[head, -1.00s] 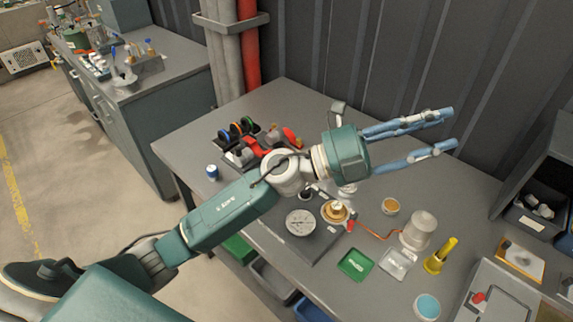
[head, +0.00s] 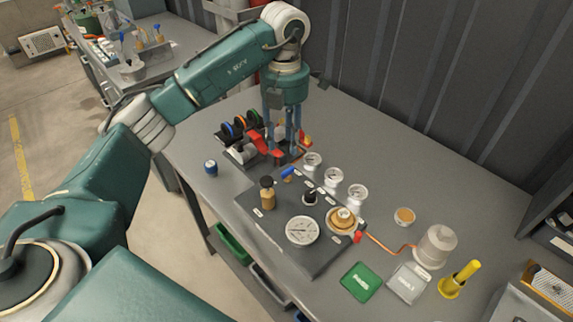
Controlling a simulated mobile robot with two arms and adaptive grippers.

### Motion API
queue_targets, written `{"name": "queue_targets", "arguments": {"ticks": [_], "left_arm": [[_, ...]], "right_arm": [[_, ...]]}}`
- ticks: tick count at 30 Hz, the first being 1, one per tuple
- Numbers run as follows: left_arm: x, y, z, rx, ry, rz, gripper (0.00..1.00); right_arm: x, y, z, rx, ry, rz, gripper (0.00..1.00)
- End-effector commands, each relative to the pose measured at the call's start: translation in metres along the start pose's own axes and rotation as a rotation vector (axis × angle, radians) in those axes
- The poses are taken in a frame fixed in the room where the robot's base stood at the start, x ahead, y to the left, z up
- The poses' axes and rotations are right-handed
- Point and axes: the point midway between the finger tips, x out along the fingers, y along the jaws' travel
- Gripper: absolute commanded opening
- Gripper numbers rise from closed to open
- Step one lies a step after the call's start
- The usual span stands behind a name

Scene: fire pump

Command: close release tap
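A dark panel (head: 262,222) on the grey table carries small fittings. A small blue handle (head: 288,174) at its far edge looks like the release tap; its label is too small to read. A brass fitting with a black knob (head: 267,191) stands left of it, and a small black knob (head: 310,197) to its right. My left gripper (head: 284,147) points down above and behind the blue handle, beside the red-handled parts. Its blue fingers are apart, with nothing seen held. It appears apart from the handle, though the depth is hard to judge. My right gripper is out of view.
A round gauge (head: 302,230), a brass piece (head: 342,219) and several white-topped gauges (head: 334,178) are on or by the panel. A rack with coloured rings (head: 240,128) is behind. The back-right table is clear.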

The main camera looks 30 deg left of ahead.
Motion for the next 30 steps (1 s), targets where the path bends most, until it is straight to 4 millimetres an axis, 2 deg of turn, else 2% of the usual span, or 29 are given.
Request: {"name": "queue_targets", "arguments": {"ticks": [9, 15, 21, 28, 30], "left_arm": [[0.058, -0.002, -0.001, 0.002, 0.004, -0.005, 0.36], [0.087, -0.002, 0.000, 0.002, 0.001, -0.006, 0.36], [0.098, -0.002, 0.000, 0.003, -0.001, -0.004, 0.36], [0.098, -0.002, 0.000, 0.004, -0.002, -0.004, 0.36], [0.098, -0.002, 0.000, 0.004, -0.002, -0.004, 0.23]], "right_arm": [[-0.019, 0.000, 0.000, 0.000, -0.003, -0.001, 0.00], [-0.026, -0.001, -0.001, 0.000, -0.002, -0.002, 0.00], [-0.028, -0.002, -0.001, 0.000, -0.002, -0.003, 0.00], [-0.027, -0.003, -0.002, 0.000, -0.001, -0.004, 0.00], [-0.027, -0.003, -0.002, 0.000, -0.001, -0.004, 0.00]]}}
